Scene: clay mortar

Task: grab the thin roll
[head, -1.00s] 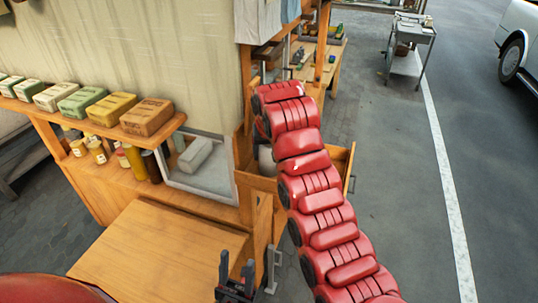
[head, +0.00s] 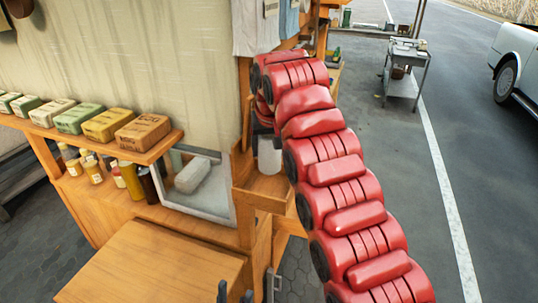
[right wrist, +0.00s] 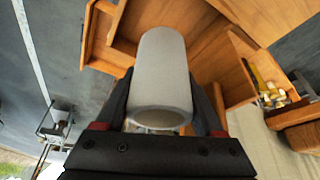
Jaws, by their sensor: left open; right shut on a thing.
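A plain grey-white roll (right wrist: 165,75) fills the middle of the right wrist view, its open round end facing the camera. My right gripper (right wrist: 165,100) is shut on it, with one dark finger on each side. In the head view the roll (head: 270,156) hangs below the end of my red right arm, by the wooden stand's corner. Whether it touches the wood below is unclear. My left gripper (head: 234,294) is open and empty at the bottom edge, over the front of the wooden counter, mostly cut off by the frame.
A wooden counter (head: 150,265) lies in front. A shelf (head: 90,135) carries several wrapped blocks, with jars below. A grey tray (head: 205,204) holds a pale block. Wooden ledges (head: 262,190) stand close below the roll.

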